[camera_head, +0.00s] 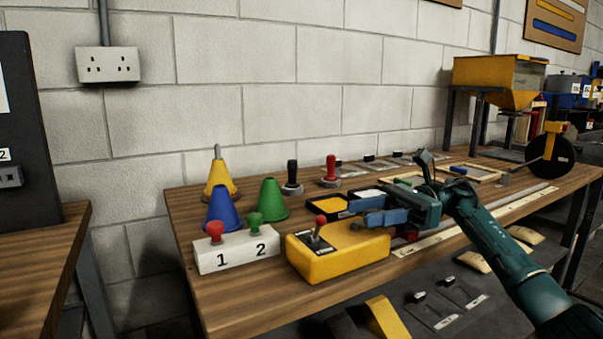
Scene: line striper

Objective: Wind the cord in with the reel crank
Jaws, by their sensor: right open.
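A dark round disc (550,157) with a yellow bracket (556,128) on top stands upright at the right end of the bench; it looks like a reel or wheel. A thin rod reaches from it to the left. I cannot make out a crank or cord for certain. My right gripper (364,211) comes in from the right on a teal arm. Its blue fingers are apart and point left, above the bench behind a yellow box (345,257) with a red-knobbed lever. It is far to the left of the disc. My left gripper is not in view.
A wooden bench (240,318) runs along the wall. A white block (236,249) with red and green knobs stands left of the yellow box, with coloured cones (271,200) behind. Small trays (327,205) lie near my gripper. A yellow hopper (497,75) stands at the back right.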

